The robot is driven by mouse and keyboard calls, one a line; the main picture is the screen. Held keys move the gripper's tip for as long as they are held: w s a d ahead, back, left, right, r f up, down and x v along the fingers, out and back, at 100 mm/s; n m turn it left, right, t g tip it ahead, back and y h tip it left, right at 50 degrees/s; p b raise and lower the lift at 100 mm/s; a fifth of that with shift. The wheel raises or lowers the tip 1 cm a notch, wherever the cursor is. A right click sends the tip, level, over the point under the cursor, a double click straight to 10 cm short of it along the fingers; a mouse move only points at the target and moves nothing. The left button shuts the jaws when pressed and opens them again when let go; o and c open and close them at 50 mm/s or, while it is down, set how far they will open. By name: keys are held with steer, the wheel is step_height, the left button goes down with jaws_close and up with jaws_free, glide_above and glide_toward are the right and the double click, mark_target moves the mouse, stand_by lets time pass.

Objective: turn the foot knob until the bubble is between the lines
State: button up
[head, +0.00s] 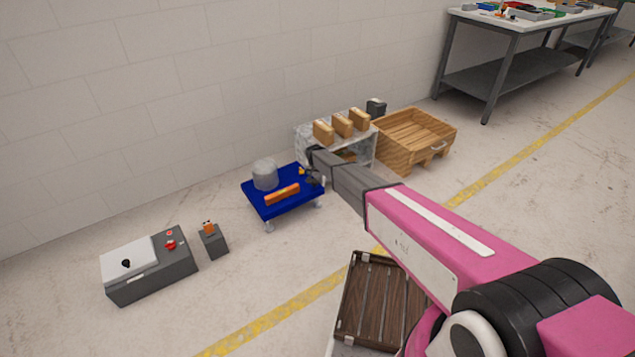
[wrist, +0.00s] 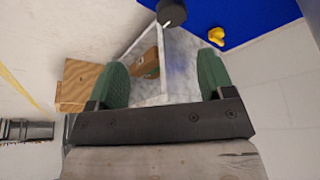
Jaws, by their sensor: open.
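A blue plate (head: 295,205) stands on short feet near the wall in the head view, and its blue surface also shows in the wrist view (wrist: 270,18). An orange level (head: 282,194) lies on it; its bubble and lines are too small to read. A dark round knob (wrist: 171,13) with a white mark shows at the top of the wrist view, beside the plate's edge. My gripper (wrist: 165,72) is open, its green fingers apart and nothing held between them. The knob lies beyond the fingertips, apart from them. In the head view my gripper is beside the plate's right corner.
A grey cylinder (head: 264,174) stands on the plate, and a small yellow piece (wrist: 216,35) is near its edge. A pale stand (head: 362,152) with wooden blocks and a wooden crate (head: 415,150) are close behind my gripper. A grey control box (head: 150,285) is at left.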

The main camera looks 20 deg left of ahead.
mark_target(315, 181)
steer(key=x, duration=0.4)
steer(key=a+x, duration=0.1)
steer(key=x, duration=0.6)
steer(key=shift+w+a+f, duration=0.15)
steer(key=shift+a+f, duration=0.1)
steer(key=shift+a, duration=0.1)
steer(key=c, duration=0.9)
